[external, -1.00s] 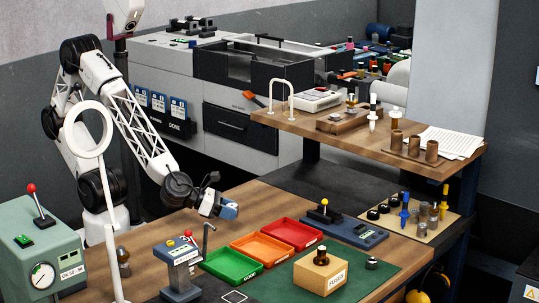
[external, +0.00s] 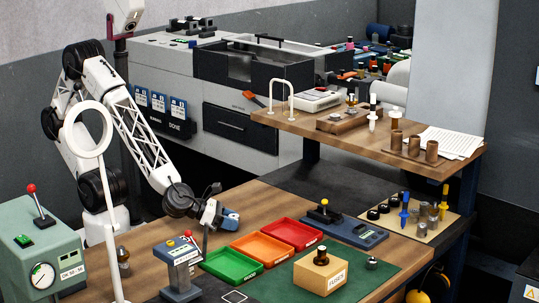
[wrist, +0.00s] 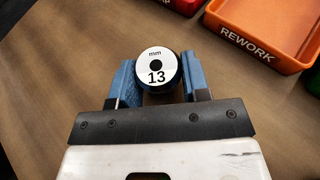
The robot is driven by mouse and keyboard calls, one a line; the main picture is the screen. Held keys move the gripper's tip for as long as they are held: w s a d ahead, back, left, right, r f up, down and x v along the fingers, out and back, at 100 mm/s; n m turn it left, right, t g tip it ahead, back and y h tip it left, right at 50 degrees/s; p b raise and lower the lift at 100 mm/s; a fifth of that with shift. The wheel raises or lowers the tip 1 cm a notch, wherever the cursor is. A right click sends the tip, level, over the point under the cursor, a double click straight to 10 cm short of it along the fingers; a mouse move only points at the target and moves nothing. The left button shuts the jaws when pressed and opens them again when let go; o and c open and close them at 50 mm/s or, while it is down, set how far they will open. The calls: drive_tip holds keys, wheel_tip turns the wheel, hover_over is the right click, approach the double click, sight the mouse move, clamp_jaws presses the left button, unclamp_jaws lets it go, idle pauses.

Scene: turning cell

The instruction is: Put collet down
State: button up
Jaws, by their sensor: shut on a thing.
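Whether the collet touches the bench top is not clear.
A green tray (external: 233,279), an orange REWORK tray (wrist: 272,29) and a red tray (external: 292,246) stand in a row. A grey clamp stand (external: 178,262) is in front of my gripper. Bare wood (wrist: 60,75) surrounds the gripper.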

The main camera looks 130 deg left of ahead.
drive_tip(key=shift+f, duration=0.15)
drive_tip(key=o, duration=1)
drive_tip(key=shift+v, duration=6.05)
